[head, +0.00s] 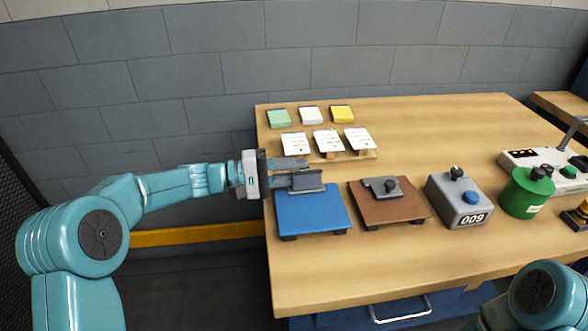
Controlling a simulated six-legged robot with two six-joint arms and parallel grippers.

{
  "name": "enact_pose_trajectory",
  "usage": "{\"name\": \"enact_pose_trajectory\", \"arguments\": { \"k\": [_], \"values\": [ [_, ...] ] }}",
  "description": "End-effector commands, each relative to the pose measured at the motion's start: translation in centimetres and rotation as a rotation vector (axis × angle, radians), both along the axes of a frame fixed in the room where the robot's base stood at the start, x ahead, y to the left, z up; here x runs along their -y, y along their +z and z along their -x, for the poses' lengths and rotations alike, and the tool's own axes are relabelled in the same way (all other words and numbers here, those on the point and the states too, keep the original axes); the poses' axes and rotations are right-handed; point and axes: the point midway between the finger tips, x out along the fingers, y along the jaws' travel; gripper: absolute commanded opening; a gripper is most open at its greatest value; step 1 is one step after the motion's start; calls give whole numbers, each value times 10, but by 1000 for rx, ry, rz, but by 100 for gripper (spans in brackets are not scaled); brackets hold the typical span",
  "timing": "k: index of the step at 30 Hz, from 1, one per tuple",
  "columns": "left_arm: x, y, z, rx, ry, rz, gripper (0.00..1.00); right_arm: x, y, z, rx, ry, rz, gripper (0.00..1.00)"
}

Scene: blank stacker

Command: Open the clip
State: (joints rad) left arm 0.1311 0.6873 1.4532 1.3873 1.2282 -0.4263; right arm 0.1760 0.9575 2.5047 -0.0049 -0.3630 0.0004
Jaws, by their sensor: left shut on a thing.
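The blue board (312,215) lies near the left edge of the wooden table. A grey clip (308,181) sits at its back edge. My left gripper (292,172) reaches in from the left and is shut on the clip, at its left end. The fingers partly hide the clip, and I cannot tell whether its jaw is lifted. My right gripper is out of the picture; only part of my right arm shows at the bottom right.
Right of the blue board are a brown board (395,207) with a knob, a grey counter box (460,202), a green container (525,195) and a control panel (545,165). Behind lie white cards (328,140) and coloured pads (342,114). The table's front is clear.

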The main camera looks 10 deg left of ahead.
Motion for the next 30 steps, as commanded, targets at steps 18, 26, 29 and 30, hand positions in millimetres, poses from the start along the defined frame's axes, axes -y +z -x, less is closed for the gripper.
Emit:
{"name": "enact_pose_trajectory", "arguments": {
  "k": [18, 26, 29, 30],
  "values": [
    [0, -2, 1, -3, -2, -2, 48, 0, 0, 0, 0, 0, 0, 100],
    [1, -3, 2, 24, -3, -13, 48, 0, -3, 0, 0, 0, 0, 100],
    [2, -2, 4, 105, -4, -39, 48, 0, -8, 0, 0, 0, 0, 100],
    [3, -1, 6, 154, -4, -55, 48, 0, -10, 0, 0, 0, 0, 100]
  ]
}}
